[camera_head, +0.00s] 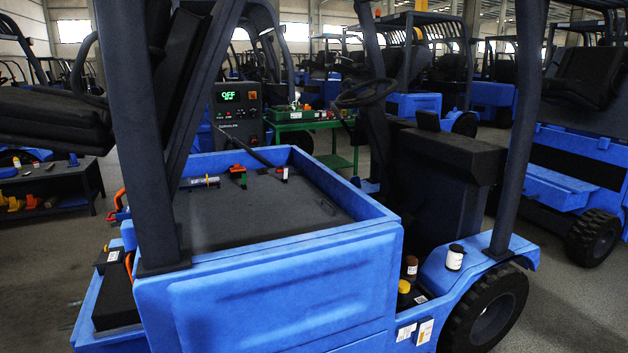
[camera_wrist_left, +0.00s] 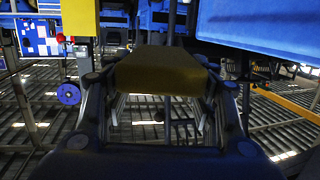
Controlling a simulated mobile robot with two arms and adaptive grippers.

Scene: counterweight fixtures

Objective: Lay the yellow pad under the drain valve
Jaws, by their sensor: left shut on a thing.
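In the left wrist view my left gripper (camera_wrist_left: 161,84) is shut on the yellow pad (camera_wrist_left: 160,70), a dull yellow block held between its two fingers. The pad is in the air above a dark slatted floor (camera_wrist_left: 150,132), close to the underside of a blue body (camera_wrist_left: 258,28). A small red knob (camera_wrist_left: 60,38) on a pipe and a round blue knob (camera_wrist_left: 68,94) show at the left. I cannot tell which part is the drain valve. Neither gripper shows in the head view, and the right gripper is in no view.
A yellow panel (camera_wrist_left: 79,18) hangs at the upper left of the wrist view, beside a blue and white checked plate (camera_wrist_left: 38,38). The head view shows a blue forklift (camera_head: 290,285) close in front, a green cart (camera_head: 308,124) behind it and a low dark bench (camera_head: 50,185) at the left.

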